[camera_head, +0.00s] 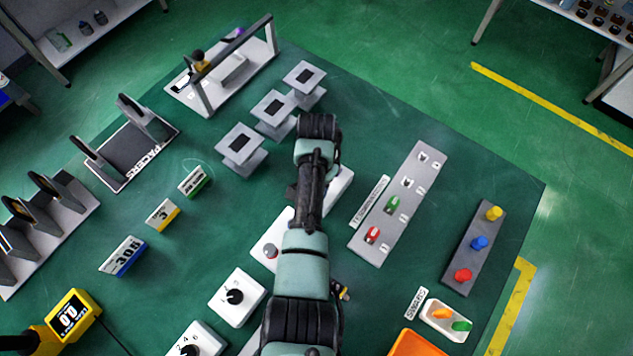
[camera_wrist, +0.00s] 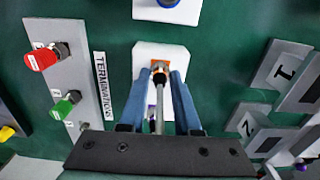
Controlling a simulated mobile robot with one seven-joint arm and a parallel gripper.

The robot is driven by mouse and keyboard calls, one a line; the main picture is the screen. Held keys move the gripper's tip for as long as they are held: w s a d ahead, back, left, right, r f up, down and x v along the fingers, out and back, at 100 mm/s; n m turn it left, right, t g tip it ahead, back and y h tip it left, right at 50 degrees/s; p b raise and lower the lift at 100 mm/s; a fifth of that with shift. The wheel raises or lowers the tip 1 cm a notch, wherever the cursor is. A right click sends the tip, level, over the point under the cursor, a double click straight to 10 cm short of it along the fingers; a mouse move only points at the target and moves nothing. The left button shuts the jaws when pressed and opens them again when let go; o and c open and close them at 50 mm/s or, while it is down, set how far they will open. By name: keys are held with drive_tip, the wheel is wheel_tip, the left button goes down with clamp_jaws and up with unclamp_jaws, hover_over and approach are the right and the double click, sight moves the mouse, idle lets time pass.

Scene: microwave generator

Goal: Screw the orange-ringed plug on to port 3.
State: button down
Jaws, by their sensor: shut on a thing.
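The orange-ringed plug (camera_wrist: 160,75) is between the blue fingers of my gripper (camera_wrist: 160,84) in the wrist view, and the gripper is shut on it. A pale metal shaft runs from the plug back towards the palm. The plug's dark front end lies over a white plate (camera_wrist: 160,50); I cannot tell whether it touches a port. No port marked 3 can be read there. In the head view my arm hides the gripper, the plug and most of the white plate (camera_head: 343,182).
Beside the plate is a grey terminations strip (camera_head: 378,222) with red and green caps. Several grey stands (camera_head: 304,80) are near the far end; two show labels 1 and 2 in the wrist view. White knob boxes (camera_head: 237,297) are at the front.

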drive_tip(key=n, duration=0.4)
drive_tip(key=shift+p, duration=0.4)
drive_tip(key=shift+n, duration=1.7)
drive_tip(key=c, duration=0.6)
unclamp_jaws()
drive_tip(key=shift+r, duration=0.1)
wheel_tip(320, 180, up, 13)
